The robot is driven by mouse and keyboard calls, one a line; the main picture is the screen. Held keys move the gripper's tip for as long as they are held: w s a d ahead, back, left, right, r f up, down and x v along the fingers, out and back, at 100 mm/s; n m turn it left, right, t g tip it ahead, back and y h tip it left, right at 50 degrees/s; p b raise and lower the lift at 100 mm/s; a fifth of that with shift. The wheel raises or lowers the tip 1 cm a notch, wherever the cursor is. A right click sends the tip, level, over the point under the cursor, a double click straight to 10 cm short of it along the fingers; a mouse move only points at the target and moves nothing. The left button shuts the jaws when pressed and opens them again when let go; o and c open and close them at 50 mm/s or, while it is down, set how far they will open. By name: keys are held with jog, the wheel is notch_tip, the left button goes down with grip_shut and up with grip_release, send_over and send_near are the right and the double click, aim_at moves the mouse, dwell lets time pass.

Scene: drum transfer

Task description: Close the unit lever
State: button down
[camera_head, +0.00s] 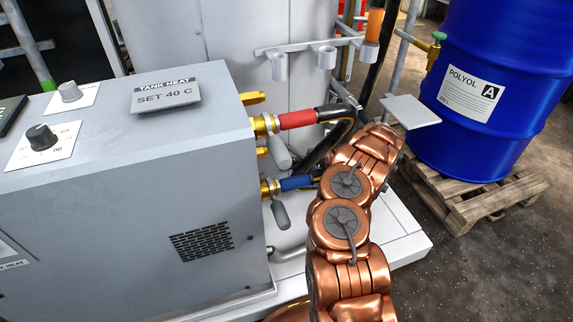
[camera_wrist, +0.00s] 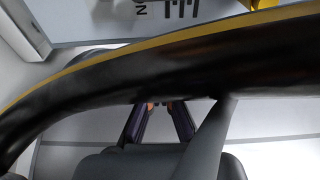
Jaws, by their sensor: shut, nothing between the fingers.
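The grey unit (camera_head: 130,150) fills the left of the head view. Two levers with grey grips stick out of its right side: an upper lever (camera_head: 280,153) below the red hose fitting and a lower lever (camera_head: 281,214) below the blue fitting. Both grips slant down to the right. I cannot tell which one is the unit lever. In the wrist view my gripper (camera_wrist: 160,107) is shut and empty, partly behind a black hose (camera_wrist: 190,75). A grey tapered bar (camera_wrist: 205,140) is close beside its fingers; I cannot tell what it is. The head view hides the gripper behind my arm.
The red fitting (camera_head: 297,119) and blue fitting (camera_head: 296,183) carry dark hoses close to my arm. A blue drum (camera_head: 490,140) stands on a wooden pallet (camera_head: 470,200) at the right. A rail with grey holders (camera_head: 326,57) is behind. Floor at the lower right is clear.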

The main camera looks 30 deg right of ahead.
jog(key=s+a+b, duration=0.1)
jog(key=a, duration=0.7)
jog(key=shift+s+b, duration=0.15)
jog(key=shift+b, duration=0.25)
dwell(0.4)
jog(key=shift+a, duration=0.1)
